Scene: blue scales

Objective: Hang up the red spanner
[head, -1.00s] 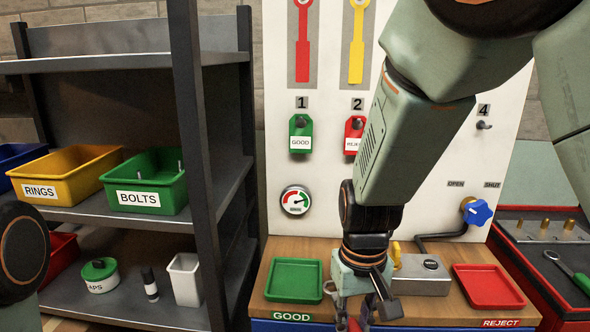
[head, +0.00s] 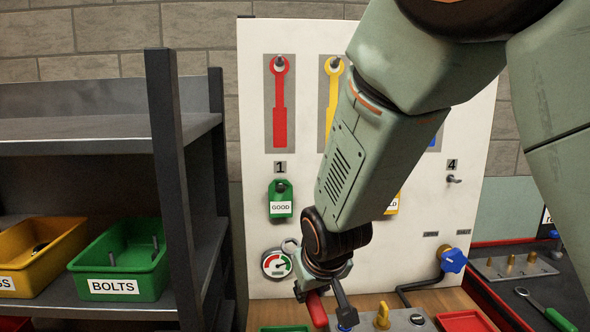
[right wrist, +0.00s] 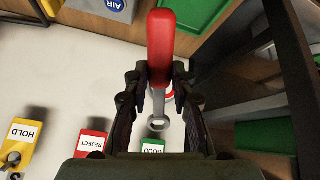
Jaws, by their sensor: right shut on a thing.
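My right gripper (head: 324,288) is shut on the red spanner (head: 317,310), in front of the lower part of the white board. The spanner's red handle points down and its steel ring end shows near the gauge. In the right wrist view the red handle (right wrist: 161,45) is between the fingers (right wrist: 158,80), with the steel ring end toward the board. A red spanner shape (head: 280,110) on a grey panel has a peg (head: 280,62) at its top, with no spanner hanging there. My left gripper is out of view.
A yellow spanner shape (head: 333,98) is right of the red one, partly behind my arm. The green GOOD tag (head: 280,200) hangs under number 1. A gauge (head: 276,264) and blue valve knob (head: 453,260) are lower. Shelves with a BOLTS bin (head: 118,262) stand left.

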